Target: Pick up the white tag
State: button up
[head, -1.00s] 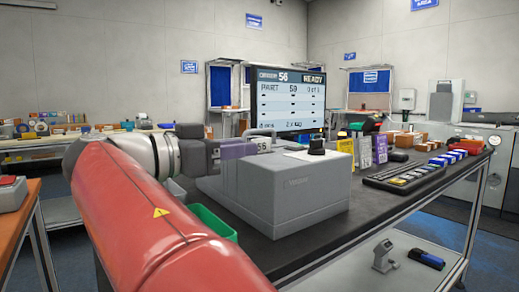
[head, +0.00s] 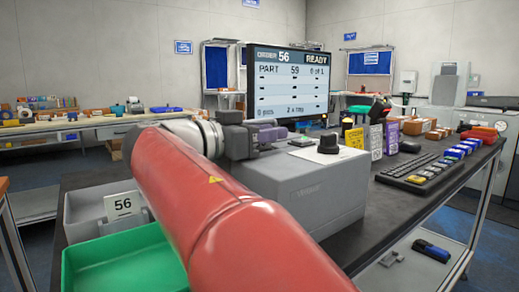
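A white tag marked 56 (head: 124,205) shows at the left, upright at the front of a light grey bin (head: 84,215). My gripper (head: 279,141) is well to the right of it, over the far left part of the grey box-shaped machine (head: 318,200). The gripper is dark and seen from behind and the side. Its fingertips are small and partly hidden, so I cannot tell whether it is open or holds anything. A white sheet (head: 318,156) lies on the machine under a black knob-like object (head: 328,143).
A green tray (head: 120,265) sits at front left. Yellow (head: 355,138), grey (head: 376,141) and purple (head: 392,137) cards stand right of the machine, near a keyboard (head: 420,170). A screen (head: 290,85) stands behind. Bare dark tabletop (head: 395,205) shows at right.

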jog(key=shift+w+d, duration=0.15)
jog(key=shift+d, duration=0.05)
grip_shut()
jog(key=shift+r, duration=0.1)
